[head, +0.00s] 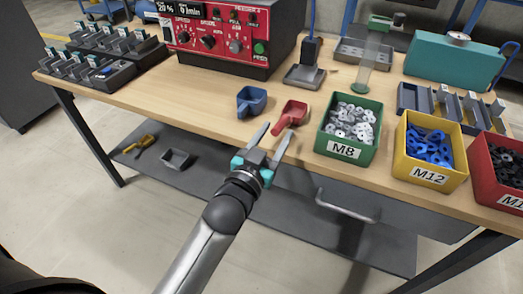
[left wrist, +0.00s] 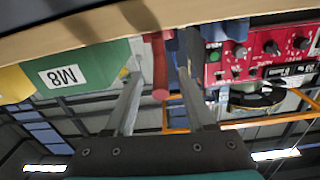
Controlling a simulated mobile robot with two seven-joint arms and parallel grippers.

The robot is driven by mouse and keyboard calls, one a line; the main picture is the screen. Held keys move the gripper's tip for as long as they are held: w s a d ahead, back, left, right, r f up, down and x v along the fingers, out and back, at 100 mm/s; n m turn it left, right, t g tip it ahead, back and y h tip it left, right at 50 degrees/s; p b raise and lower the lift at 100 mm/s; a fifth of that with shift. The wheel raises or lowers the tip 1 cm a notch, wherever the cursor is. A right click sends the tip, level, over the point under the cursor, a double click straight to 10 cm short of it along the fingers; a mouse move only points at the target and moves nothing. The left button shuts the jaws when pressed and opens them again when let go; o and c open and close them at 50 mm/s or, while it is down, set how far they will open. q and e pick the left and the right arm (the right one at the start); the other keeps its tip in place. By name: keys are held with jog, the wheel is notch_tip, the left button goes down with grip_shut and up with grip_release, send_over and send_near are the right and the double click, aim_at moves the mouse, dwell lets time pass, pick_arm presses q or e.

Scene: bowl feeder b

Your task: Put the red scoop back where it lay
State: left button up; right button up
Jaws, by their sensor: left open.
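The red scoop (head: 294,112) lies on the wooden table near its front edge, between the blue scoop (head: 251,101) and the green M8 bin (head: 348,150). Its handle points towards the front edge. My left gripper (head: 279,130) is open at the front edge, with its fingers pointing at the red scoop. In the left wrist view, which is upside down, the red scoop's handle (left wrist: 160,78) shows between the two spread fingers, with no clear contact. My right gripper is in neither view.
A yellow M12 bin (head: 431,152) and a red bin (head: 496,170) stand to the right of the M8 bin. A red control box (head: 232,40) stands behind the scoops. Grey holders (head: 87,69) fill the left end. Bare table (head: 190,100) lies left of the blue scoop.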

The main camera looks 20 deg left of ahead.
pick_arm(q)
jog(key=s+p, duration=0.1)
jog(key=s, duration=0.6)
jog(key=s+f+g, duration=0.2)
jog(key=f+g, duration=0.2)
jog(key=f, duration=0.6)
jog(key=s+f+g, duration=0.3)
jog(key=f, duration=0.8)
jog(key=s+a+f+g+y, duration=0.1)
jog(key=s+a+f+g, duration=0.1)
jog(key=s+f+g, duration=0.6)
jog(key=s+f, duration=0.6)
jog(key=f, duration=0.1)
jog(key=shift+s+m+g, duration=0.25)
jog(key=shift+m+g, duration=0.05)
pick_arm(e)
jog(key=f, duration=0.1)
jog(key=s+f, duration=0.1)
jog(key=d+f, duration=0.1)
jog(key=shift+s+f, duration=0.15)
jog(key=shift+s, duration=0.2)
pick_arm(q)
jog(key=shift+a, duration=0.1)
